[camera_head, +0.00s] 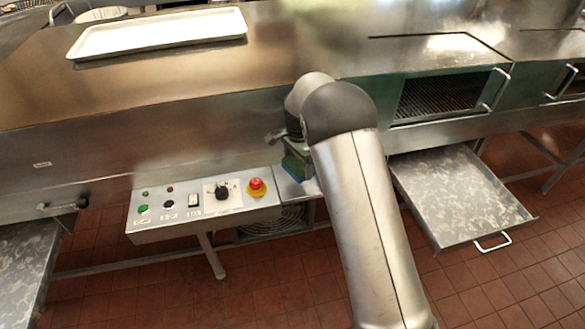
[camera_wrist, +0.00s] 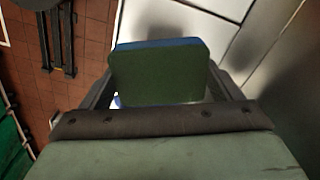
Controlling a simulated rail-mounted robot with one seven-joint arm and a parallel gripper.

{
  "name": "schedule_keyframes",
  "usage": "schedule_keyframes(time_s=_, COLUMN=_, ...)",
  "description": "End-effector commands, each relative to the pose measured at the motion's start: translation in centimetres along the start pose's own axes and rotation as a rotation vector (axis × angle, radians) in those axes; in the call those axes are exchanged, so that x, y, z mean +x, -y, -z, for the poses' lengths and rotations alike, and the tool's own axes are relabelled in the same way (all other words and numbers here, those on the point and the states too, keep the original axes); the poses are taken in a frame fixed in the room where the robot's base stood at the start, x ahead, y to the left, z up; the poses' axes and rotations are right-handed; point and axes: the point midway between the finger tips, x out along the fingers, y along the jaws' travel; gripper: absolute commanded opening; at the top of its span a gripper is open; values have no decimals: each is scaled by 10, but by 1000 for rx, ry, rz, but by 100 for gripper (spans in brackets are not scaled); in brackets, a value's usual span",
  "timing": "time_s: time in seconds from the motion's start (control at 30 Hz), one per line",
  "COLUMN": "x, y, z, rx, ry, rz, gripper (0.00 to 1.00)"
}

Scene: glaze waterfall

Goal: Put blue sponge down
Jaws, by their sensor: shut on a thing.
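The blue sponge (camera_wrist: 158,75) shows in the wrist view as a block with a dark green face and a blue edge along its top. My gripper (camera_wrist: 158,92) is shut on it, with one finger on each side. In the head view the sponge (camera_head: 298,167) is partly hidden behind my arm. My gripper (camera_head: 290,150) is mostly hidden there too. The sponge is at the small metal ledge (camera_head: 290,190) to the right of the control panel. I cannot tell whether it touches the ledge.
The control panel (camera_head: 240,205) with a red emergency button (camera_head: 257,184) is just left of the gripper. A pulled-out metal tray (camera_head: 460,195) is at the right. A white tray (camera_head: 160,32) lies on the steel machine top. The floor is red tile.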

Motion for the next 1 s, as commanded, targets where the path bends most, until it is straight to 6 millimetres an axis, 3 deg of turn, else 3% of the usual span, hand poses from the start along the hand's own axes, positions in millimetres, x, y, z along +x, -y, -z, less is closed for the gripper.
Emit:
schedule_keyframes(time_s=0.33, x=26, y=21, z=-6, rx=-1, ry=0, rz=-1, gripper=64)
schedule_keyframes(time_s=0.53, x=51, y=19, z=-5, rx=0, ry=0, rz=-2, gripper=64)
schedule_keyframes(time_s=0.9, x=60, y=20, z=-5, rx=-1, ry=-1, rz=0, gripper=64)
schedule_keyframes(time_s=0.93, x=59, y=20, z=-5, rx=-1, ry=-1, rz=1, gripper=88)
schedule_keyframes(time_s=1.0, x=58, y=20, z=-5, rx=-1, ry=-1, rz=1, gripper=100)
